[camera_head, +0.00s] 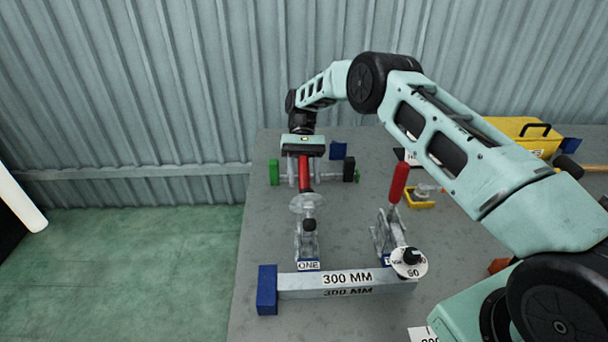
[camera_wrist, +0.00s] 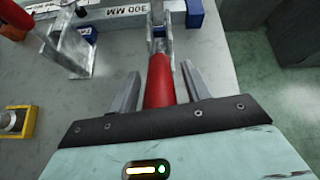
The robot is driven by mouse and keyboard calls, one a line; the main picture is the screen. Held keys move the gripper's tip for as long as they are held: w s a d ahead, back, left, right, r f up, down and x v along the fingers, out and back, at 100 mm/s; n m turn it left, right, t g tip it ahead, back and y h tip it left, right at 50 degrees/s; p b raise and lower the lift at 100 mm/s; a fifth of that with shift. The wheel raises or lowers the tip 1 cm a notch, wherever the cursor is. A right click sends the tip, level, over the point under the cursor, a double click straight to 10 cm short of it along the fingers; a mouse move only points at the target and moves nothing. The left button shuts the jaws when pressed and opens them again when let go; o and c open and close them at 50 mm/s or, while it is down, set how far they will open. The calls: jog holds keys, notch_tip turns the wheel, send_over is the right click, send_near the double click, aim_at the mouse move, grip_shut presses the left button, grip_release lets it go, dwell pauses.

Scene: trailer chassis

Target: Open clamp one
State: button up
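Clamp one (camera_head: 307,240), a metal toggle clamp with a blue "ONE" label, stands at the left end of the 300 MM bar. Its red handle (camera_head: 304,172) points away toward the back, under my gripper (camera_head: 304,183). In the wrist view the red handle (camera_wrist: 159,82) lies between the two grey fingers of my gripper (camera_wrist: 160,82). A narrow gap shows on each side, so the fingers look open around it, not closed on it. The handle's end is hidden by the gripper body. Clamp one's metal body (camera_wrist: 158,35) shows beyond the fingertips.
A second clamp (camera_head: 388,235) with an upright red handle (camera_head: 398,183) stands to the right. The 300 MM bar (camera_head: 300,284) with a blue end block (camera_head: 267,290) lies in front. A yellow toolbox (camera_head: 520,133) stands at the back right. The table's left edge is near clamp one.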

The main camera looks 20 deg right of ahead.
jog(key=shift+r, duration=0.1)
notch_tip(320, 180, up, 10)
jog(key=shift+f+b, duration=0.1)
jog(key=shift+b, duration=1)
